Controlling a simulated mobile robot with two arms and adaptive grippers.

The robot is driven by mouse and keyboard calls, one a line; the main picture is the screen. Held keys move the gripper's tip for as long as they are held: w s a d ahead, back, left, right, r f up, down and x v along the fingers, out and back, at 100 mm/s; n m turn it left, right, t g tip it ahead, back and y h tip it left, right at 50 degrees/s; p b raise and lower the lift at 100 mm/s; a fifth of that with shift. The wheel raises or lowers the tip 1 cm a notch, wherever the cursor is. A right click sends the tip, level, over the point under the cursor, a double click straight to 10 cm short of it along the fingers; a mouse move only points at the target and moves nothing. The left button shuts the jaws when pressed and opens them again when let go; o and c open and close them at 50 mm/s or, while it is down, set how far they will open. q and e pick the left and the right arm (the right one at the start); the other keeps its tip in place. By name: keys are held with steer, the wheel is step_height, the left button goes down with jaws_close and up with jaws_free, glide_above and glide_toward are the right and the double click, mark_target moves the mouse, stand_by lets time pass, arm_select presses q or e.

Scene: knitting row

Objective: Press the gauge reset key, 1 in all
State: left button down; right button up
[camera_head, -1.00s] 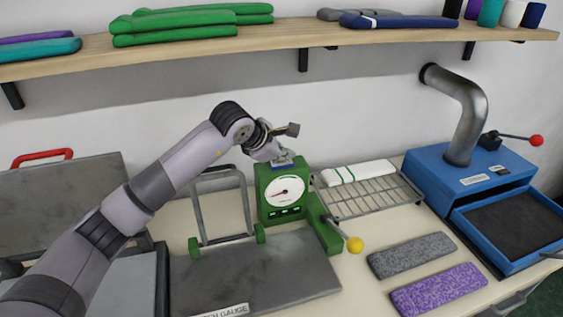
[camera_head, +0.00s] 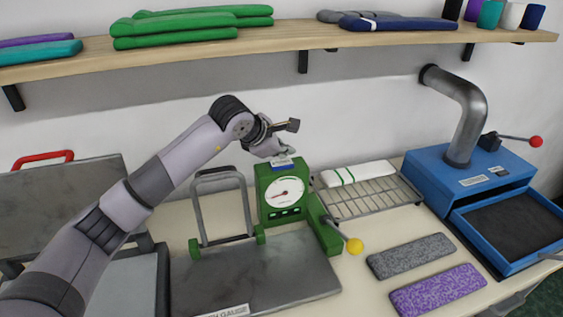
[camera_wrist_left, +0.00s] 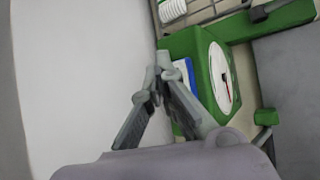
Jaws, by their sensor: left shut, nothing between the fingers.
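The green gauge (camera_head: 268,208) stands on the bench with a round white dial (camera_head: 285,192) on its front; it also shows in the left wrist view (camera_wrist_left: 213,48). A blue-and-white piece, apparently the reset key (camera_head: 283,164), is on the gauge's top; it also shows in the left wrist view (camera_wrist_left: 184,72), partly hidden by the fingers. My left gripper (camera_head: 287,151) is shut and empty, just above the gauge's top. In the left wrist view its fingertips (camera_wrist_left: 161,66) meet beside the blue piece; I cannot tell whether they touch it. My right gripper is not in view.
A grey plate (camera_head: 255,280) and a metal frame (camera_head: 197,210) are by the gauge. A lever with a yellow knob (camera_head: 355,245) sticks out at its right. A wire rack (camera_head: 375,198) and blue press (camera_head: 470,180) stand farther right. A shelf (camera_head: 270,45) runs above.

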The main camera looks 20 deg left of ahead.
mark_target(283, 164)
arm_select(q)
steer(key=shift+r, duration=0.15)
steer(key=shift+r+p, duration=1.2)
steer(key=shift+r, duration=1.2)
steer(key=shift+f, duration=0.1)
